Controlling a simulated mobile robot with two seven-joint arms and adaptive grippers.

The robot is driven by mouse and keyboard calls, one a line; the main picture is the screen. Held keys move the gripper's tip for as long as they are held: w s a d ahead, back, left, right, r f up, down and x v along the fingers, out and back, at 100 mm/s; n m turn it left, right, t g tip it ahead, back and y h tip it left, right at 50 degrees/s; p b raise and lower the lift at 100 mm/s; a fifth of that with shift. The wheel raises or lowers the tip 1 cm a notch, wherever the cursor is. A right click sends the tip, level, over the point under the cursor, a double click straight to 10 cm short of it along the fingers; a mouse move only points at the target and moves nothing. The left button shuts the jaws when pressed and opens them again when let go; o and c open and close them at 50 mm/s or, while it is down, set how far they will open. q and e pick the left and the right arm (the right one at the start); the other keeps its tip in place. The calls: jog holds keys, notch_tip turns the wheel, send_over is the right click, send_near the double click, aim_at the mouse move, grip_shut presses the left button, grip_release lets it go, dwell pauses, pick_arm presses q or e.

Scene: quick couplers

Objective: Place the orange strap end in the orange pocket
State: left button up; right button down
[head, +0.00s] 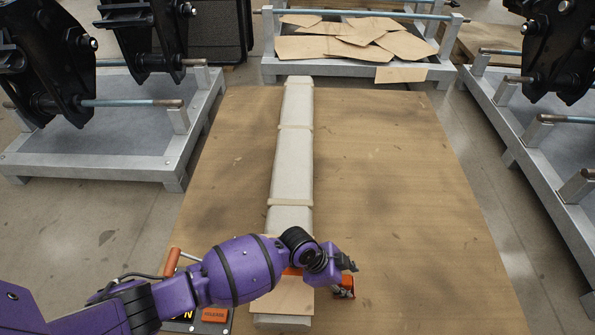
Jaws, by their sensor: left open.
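My left gripper (346,272) is open at the right side of a long pale wrapped bundle (295,160). Its fingers are small and partly hidden by its own wrist. A small orange piece (346,287) shows right by the fingers; it may be the orange strap end, but I cannot tell whether they touch. A bit of orange (293,271) also shows on top of the bundle, mostly covered by my arm. At the lower left, a dark panel carries an orange patch (215,314), possibly the orange pocket. My right gripper is not in view.
The bundle lies lengthwise on a brown board (400,200), which is clear on the right. A cardboard piece (285,297) lies across its near end. An orange handle (173,261) stands left of my arm. Metal racks (95,150) with black couplers flank the board; cardboard sheets (345,42) lie behind.

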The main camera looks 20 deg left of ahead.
pick_arm(q)
jog(key=p+v, duration=0.5)
jog(key=v, duration=0.7)
jog(key=shift+w+r, duration=0.3)
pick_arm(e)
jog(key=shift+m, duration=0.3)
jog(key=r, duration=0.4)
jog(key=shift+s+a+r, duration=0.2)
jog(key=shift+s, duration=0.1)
pick_arm(q)
jog(key=shift+s+f, duration=0.1)
